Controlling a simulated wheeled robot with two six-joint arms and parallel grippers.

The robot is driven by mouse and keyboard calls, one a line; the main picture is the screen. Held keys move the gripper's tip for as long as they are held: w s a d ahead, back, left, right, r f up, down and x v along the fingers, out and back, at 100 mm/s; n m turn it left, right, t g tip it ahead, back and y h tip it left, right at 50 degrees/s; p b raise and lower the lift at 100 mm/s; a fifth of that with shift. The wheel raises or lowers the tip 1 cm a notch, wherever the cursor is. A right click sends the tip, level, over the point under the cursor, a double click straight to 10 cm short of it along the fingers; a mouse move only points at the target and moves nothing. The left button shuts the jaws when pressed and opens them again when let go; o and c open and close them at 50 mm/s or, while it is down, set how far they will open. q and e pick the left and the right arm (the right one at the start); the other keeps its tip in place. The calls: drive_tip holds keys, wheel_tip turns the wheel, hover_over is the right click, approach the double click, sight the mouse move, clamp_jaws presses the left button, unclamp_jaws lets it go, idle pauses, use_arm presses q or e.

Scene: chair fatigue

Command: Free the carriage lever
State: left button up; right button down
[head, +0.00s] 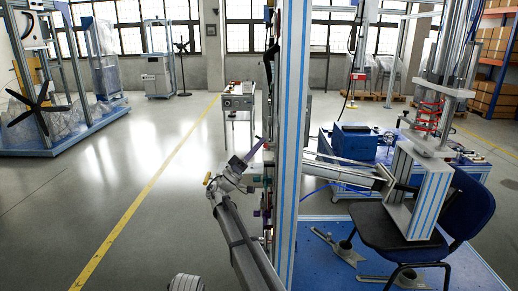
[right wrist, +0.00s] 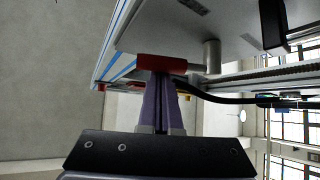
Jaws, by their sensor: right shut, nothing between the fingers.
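A red bar (right wrist: 162,64), which may be the carriage lever, lies across just beyond the fingertips. I cannot tell whether the fingertips touch it. A grey metal cylinder (right wrist: 212,55) stands just right of the bar, under a flat pale plate (right wrist: 185,28). I cannot make out the lever in the head view. My left gripper is not in view.
The aluminium column (head: 292,130) rises close to my right gripper. A dark blue chair (head: 400,225) stands on the blue base plate (head: 310,262) at right, under a test frame (head: 425,185). A black cable (right wrist: 215,99) runs right of the fingers.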

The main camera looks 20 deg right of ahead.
drive_tip(key=shift+s+f+b, duration=0.15)
drive_tip(key=shift+f+b, duration=0.3)
drive_tip(key=shift+f, duration=0.05)
drive_tip(key=shift+s+f+b, duration=0.15)
drive_tip(key=shift+f+b, duration=0.3)
drive_tip(key=shift+f, duration=0.05)
drive_tip(key=shift+s+f, duration=0.15)
drive_tip(key=shift+f, duration=0.05)
drive_tip(key=shift+r, duration=0.1)
drive_tip(key=w+a+f+b, duration=0.2)
drive_tip(key=a+f+b, duration=0.1)
drive_tip(key=a, duration=0.4)
drive_tip(key=shift+w+f+b, duration=0.15)
drive_tip(key=shift+f+b, duration=0.2)
drive_tip(key=shift+b, duration=0.1)
idle(0.4)
drive_tip(key=shift+a, duration=0.1)
